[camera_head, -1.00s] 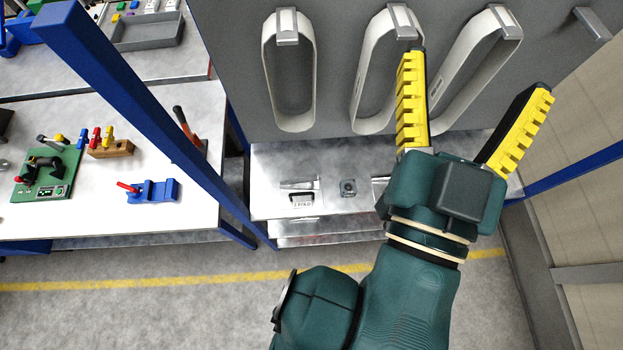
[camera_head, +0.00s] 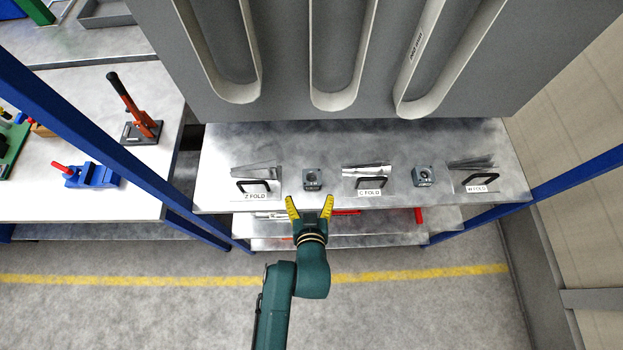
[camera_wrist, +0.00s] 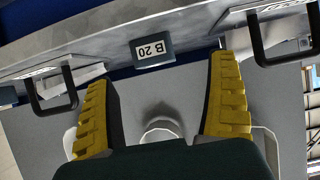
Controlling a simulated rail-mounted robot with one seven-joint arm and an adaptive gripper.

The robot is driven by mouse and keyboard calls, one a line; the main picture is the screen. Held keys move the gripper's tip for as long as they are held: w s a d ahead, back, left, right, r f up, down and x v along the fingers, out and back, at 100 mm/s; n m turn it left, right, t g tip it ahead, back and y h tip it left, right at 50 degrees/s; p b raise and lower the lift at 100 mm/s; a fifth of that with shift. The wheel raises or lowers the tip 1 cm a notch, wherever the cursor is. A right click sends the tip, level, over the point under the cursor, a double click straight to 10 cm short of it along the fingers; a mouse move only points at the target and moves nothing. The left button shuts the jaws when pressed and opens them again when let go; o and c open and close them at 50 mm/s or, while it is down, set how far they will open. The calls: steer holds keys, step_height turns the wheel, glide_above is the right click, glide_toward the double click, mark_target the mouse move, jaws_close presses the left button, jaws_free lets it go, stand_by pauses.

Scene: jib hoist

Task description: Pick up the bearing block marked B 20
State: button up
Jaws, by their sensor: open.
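The bearing block marked B 20 (camera_wrist: 153,50) is a small dark grey block with a white label, which reads upside down in the wrist view. It appears to be the left of two blocks on the bench in the head view (camera_head: 312,179), where its label is too small to read. My gripper (camera_head: 310,201) is open and empty at the bench's front edge, pointing at this block. In the wrist view the yellow fingers (camera_wrist: 161,70) are spread wide, with the block beyond their tips and between them, apart from both.
Black-handled holders labelled Z FOLD (camera_head: 256,189) and C FOLD (camera_head: 369,186) flank the block. A second block (camera_head: 423,176) and another holder (camera_head: 477,182) stand farther right. White slings (camera_head: 330,100) hang on the grey panel above. A blue post (camera_head: 100,140) slants at left.

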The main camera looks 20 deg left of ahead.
mark_target(312, 178)
steer(key=x, duration=0.3)
steer(key=shift+w, duration=0.15)
steer(key=w, duration=0.1)
steer(key=w+a+f, duration=0.1)
steer(key=w, duration=0.3)
steer(key=shift+w+a+f+b, duration=0.1)
steer(key=shift+a+f+b, duration=0.15)
steer(key=shift+a+b, duration=0.1)
